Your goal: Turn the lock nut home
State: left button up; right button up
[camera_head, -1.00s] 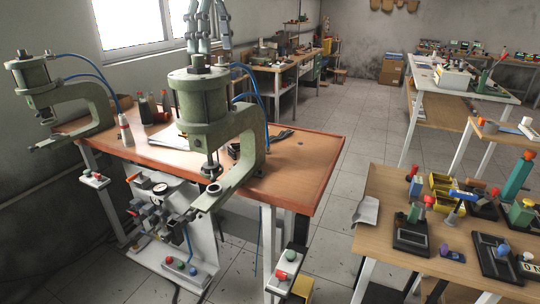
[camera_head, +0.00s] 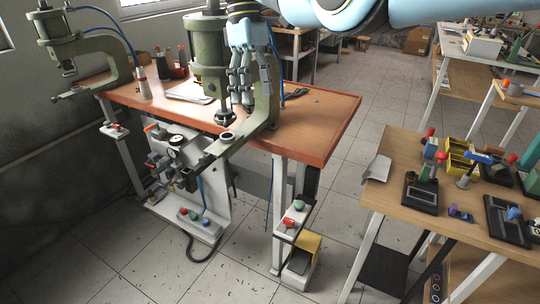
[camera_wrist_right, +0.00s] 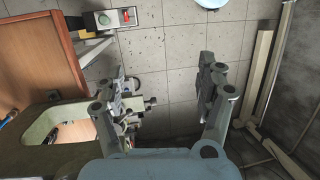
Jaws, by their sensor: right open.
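The near green press (camera_head: 207,45) stands at the table's front edge, with its cylinder on top and its ram (camera_head: 224,117) pointing down over a round anvil (camera_head: 227,136). A metal collar shows at the ram's lower end; I cannot tell for sure which ring is the lock nut. My right gripper (camera_head: 243,100) hangs fingers down beside the ram, to its right, overlapping the press frame; contact is unclear. In the right wrist view my right gripper (camera_wrist_right: 160,85) has its fingers wide apart with nothing gripped between them. My left gripper is out of view.
A second green press (camera_head: 50,28) stands at the left. The wooden press table (camera_head: 320,115) carries bottles and papers. A valve-and-gauge unit (camera_head: 175,150) sits below. A button box (camera_head: 294,215) is at the front leg. A cluttered workbench (camera_head: 385,160) stands right.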

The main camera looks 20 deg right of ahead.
jog(key=s+f+g+b, duration=0.1)
jog(key=s+f, duration=0.4)
jog(key=f, duration=0.7)
jog(key=shift+d+f+b, duration=0.3)
jog(key=shift+d+b, duration=0.1)
jog(key=shift+b, duration=0.15)
